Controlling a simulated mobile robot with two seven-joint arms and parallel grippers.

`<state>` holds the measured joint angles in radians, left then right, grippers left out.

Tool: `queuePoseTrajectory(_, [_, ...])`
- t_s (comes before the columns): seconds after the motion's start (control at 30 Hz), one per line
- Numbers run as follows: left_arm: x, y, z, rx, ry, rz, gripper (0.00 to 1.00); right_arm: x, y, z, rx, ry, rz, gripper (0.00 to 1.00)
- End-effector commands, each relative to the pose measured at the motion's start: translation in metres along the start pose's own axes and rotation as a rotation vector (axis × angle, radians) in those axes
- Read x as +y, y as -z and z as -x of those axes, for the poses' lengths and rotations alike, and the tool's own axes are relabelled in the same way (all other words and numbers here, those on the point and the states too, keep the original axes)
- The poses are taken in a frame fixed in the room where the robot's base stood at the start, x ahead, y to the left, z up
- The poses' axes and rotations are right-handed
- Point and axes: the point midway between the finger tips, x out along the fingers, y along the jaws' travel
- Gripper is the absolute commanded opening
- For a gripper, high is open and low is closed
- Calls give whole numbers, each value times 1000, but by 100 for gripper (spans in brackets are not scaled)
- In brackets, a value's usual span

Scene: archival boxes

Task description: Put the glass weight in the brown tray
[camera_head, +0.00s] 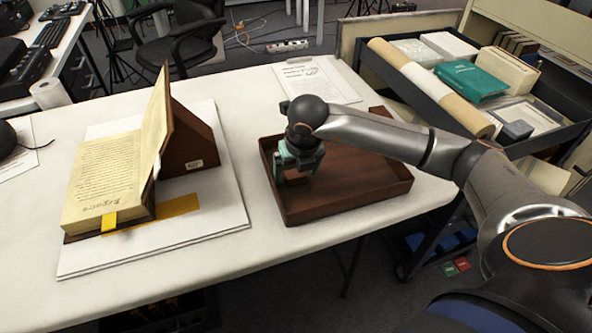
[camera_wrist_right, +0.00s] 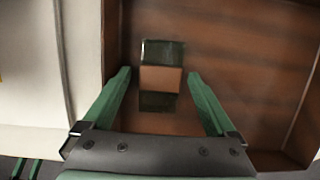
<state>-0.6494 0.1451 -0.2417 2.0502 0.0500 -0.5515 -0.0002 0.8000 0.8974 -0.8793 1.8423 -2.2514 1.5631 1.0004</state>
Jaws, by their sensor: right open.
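The brown tray (camera_head: 352,198) lies on the white table, and its floor and walls fill much of the right wrist view (camera_wrist_right: 225,50). The glass weight (camera_wrist_right: 162,53), a small clear block with a dark green top, shows over the tray floor in the wrist view, apparently resting there. My right gripper (camera_head: 294,178) is over the left part of the tray. Its green fingers (camera_wrist_right: 160,100) are open, with gaps on both sides of the weight. The weight is not clearly visible in the head view. Two green prongs (camera_wrist_right: 27,168) at the wrist view's lower left look like my left gripper's fingers.
An open book (camera_head: 112,180) on a brown support (camera_head: 190,145) sits on a white board left of the tray. A printed sheet (camera_head: 318,80) lies behind the tray. A dark drawer (camera_head: 395,88) with boxes and a rolled tube stands at the right.

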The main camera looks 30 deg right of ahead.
Motion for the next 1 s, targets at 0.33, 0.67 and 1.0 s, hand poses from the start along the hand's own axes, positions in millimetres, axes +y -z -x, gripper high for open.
queuePoseTrajectory(0.33, [1, 6, 6, -1, -1, 1, 50, 0, -2, 56, -5, -2, 1, 92])
queuePoseTrajectory(0.67, [3, 10, 8, -2, -4, 0, 50, 0, -1, 113, -2, -1, 0, 92])
queuePoseTrajectory(1.0, [3, 9, 7, -4, -5, 0, 50, 0, -1, 122, 0, 1, -1, 92])
